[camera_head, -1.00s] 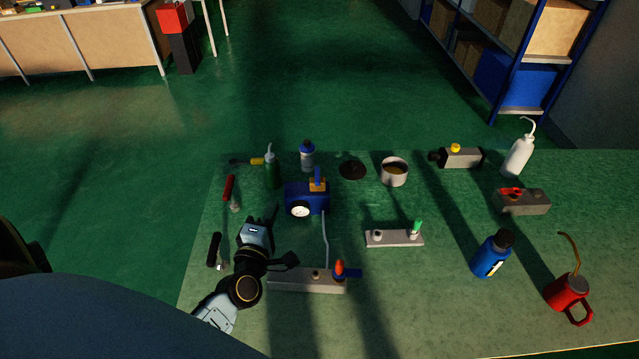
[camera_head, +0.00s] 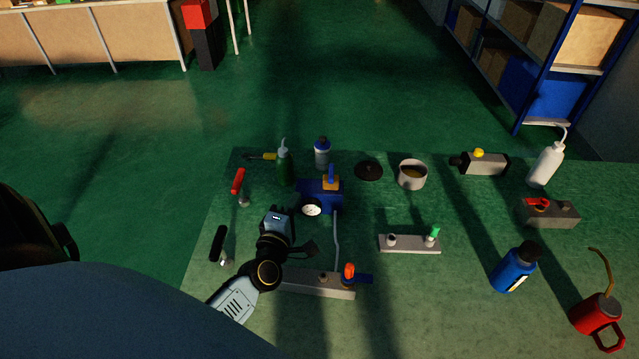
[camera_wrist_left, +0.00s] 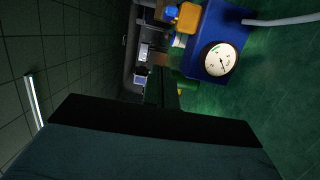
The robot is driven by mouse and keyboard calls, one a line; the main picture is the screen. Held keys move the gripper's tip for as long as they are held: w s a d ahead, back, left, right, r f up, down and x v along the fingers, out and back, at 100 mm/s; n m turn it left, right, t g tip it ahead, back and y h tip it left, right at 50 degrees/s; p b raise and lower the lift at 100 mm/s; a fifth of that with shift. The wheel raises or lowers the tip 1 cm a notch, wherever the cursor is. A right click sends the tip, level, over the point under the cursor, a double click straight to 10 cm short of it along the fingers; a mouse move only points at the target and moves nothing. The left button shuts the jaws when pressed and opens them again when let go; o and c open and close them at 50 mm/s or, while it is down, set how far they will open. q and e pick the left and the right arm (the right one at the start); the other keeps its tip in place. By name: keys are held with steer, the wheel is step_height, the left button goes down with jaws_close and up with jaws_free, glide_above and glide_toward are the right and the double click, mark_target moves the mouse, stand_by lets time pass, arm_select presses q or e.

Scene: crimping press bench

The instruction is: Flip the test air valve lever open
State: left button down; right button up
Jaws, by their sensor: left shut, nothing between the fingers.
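Which lever belongs to the test air valve is not marked. My left gripper (camera_head: 287,211) is shut and empty, just left of the blue box. Its dark fingers (camera_wrist_left: 163,90) show in the left wrist view, with the gauge (camera_wrist_left: 219,60) to their right. My right gripper is out of view.
A plate with a green-topped part (camera_head: 408,244) and a blue bottle (camera_head: 513,267) stand to the right. A grey block with a red lever (camera_head: 548,214) and a red oil can (camera_head: 597,314) are further right. A green bottle (camera_head: 285,167) stands behind my gripper.

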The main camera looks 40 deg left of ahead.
mark_target(331, 174)
arm_select(q)
steer(key=x, duration=0.7)
steer(key=shift+w+a, duration=0.1)
steer(key=shift+w, duration=0.15)
steer(key=d, duration=0.1)
steer(key=w+d, duration=0.1)
steer(key=shift+d, duration=0.25)
steer(key=shift+w+d, duration=0.3)
steer(key=shift+d, duration=0.2)
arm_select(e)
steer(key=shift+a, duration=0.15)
arm_select(q)
steer(key=shift+d+n+g+y+p, duration=0.25)
steer(key=shift+n+y, duration=0.15)
steer(key=shift+y, duration=0.2)
steer(key=shift+d+n+g+y+p, duration=0.15)
steer(key=shift+n+y+p, duration=0.1)
steer(key=shift+n+y, duration=0.25)
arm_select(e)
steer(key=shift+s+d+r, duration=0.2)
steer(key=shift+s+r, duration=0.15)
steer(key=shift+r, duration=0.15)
